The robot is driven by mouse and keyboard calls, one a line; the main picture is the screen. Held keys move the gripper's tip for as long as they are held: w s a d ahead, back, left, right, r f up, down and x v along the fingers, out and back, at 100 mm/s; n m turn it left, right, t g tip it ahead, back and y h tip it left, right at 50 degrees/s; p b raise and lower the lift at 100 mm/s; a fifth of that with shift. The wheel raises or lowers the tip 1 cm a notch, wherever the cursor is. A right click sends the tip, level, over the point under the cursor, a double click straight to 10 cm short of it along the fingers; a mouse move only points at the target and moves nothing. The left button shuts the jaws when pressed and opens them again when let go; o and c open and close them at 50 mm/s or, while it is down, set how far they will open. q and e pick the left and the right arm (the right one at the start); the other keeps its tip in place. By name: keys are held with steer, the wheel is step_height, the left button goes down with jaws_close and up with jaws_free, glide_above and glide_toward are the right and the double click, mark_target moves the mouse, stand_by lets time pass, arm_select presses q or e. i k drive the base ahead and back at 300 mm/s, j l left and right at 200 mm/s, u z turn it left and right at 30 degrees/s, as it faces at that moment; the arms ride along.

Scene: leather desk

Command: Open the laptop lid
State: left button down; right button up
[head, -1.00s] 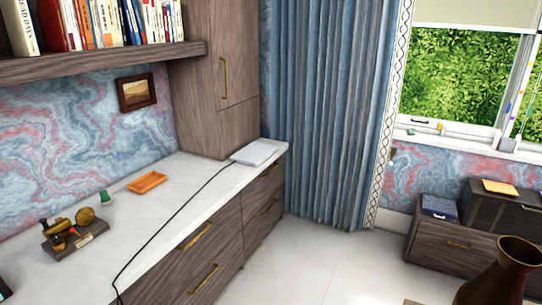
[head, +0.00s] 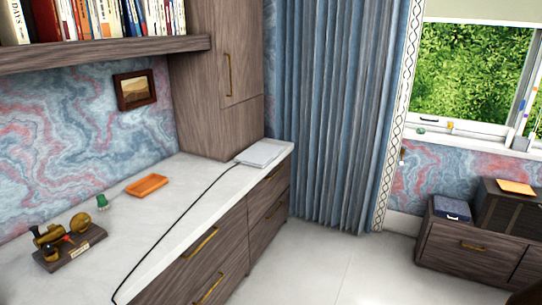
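No open laptop shows in the head view. A flat white-grey device (head: 260,153) with a black cable lies on the far right end of the white countertop, beside the tall wooden cabinet. It may be a router or a closed laptop; I cannot tell which. Neither of my grippers is in view.
The white countertop (head: 170,220) holds an orange tray (head: 147,186), a small green item (head: 102,202) and a brass instrument on a wooden base (head: 68,245). A black cable (head: 185,226) runs along it. Low cabinets (head: 465,248) stand at the right. The floor (head: 335,268) between is clear.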

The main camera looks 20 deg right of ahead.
mark_target(259, 154)
steer(key=i+u, duration=0.1)
steer(key=i, duration=1.1)
